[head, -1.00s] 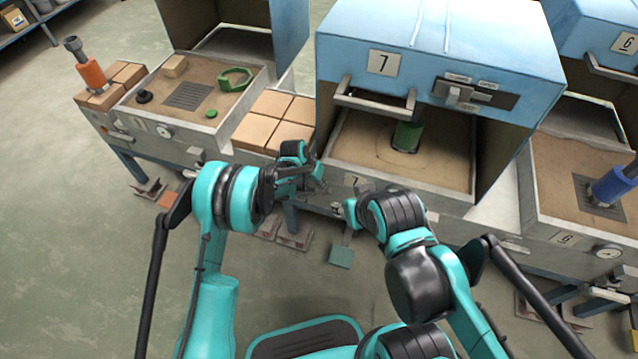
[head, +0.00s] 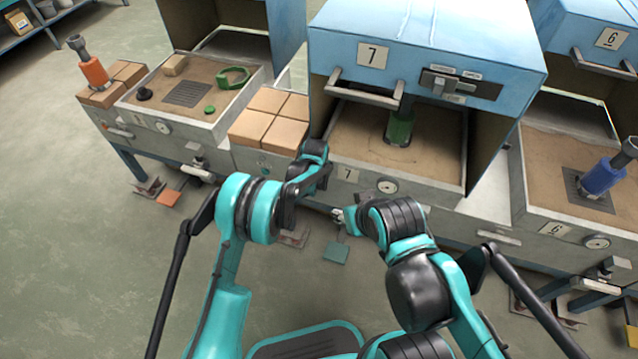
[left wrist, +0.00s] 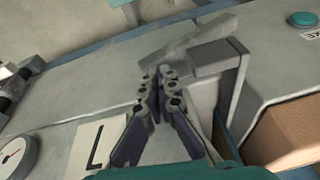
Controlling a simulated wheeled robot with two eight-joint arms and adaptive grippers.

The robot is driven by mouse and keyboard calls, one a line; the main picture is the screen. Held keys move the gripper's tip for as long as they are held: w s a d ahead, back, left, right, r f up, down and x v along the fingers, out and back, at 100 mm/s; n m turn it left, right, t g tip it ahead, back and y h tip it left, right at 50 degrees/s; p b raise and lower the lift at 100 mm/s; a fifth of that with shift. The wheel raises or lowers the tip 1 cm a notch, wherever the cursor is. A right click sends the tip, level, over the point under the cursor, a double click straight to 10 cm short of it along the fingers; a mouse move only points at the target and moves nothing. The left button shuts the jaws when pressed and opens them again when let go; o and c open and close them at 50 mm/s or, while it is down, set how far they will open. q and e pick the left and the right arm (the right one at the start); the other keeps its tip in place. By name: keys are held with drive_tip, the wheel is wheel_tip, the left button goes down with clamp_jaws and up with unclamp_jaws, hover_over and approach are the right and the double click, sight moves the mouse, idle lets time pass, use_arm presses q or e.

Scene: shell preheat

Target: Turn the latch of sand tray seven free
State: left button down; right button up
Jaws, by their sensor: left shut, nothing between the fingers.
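Sand tray seven (head: 457,180) sits under the blue hood marked 7, with a "7" label (head: 347,174) on its front; a green cylinder (head: 400,130) stands in its sand. In the left wrist view the grey latch (left wrist: 205,52), a block with a flat lever, is on the tray front near its corner. My left gripper (left wrist: 160,78) is shut and empty, its tips at the lever; I cannot tell whether they touch. In the head view the left gripper (head: 318,172) hides the latch. My right gripper (head: 339,215) is low before the tray; its fingers are too small to judge.
Tan blocks (head: 268,118) lie on the ledge left of tray seven, with a green button (left wrist: 303,19) on the front below. A dial gauge (head: 387,186) is right of the label. The hood handle (head: 365,92) juts out above. Trays stand on both sides.

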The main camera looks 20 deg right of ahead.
use_arm(q)
drive_tip(key=shift+s+d+f+b, duration=0.15)
drive_tip(key=shift+d+f+b, duration=0.25)
drive_tip(key=shift+f, duration=0.35)
drive_tip(key=shift+s+d+f, duration=0.25)
drive_tip(key=shift+d+f, duration=0.1)
drive_tip(key=shift+f, duration=0.1)
drive_tip(key=shift+r, duration=0.4)
wheel_tip(320, 180, up, 3)
drive_tip(key=shift+r+p, duration=0.15)
drive_tip(key=shift+p, duration=0.75)
drive_tip(key=s+d+r+p, duration=0.1)
drive_tip(key=s+r+p, duration=0.2)
drive_tip(key=r, duration=0.5)
drive_tip(key=shift+s+d+r+p, duration=0.2)
drive_tip(key=shift+s+r+p, duration=0.15)
drive_tip(key=shift+s, duration=0.45)
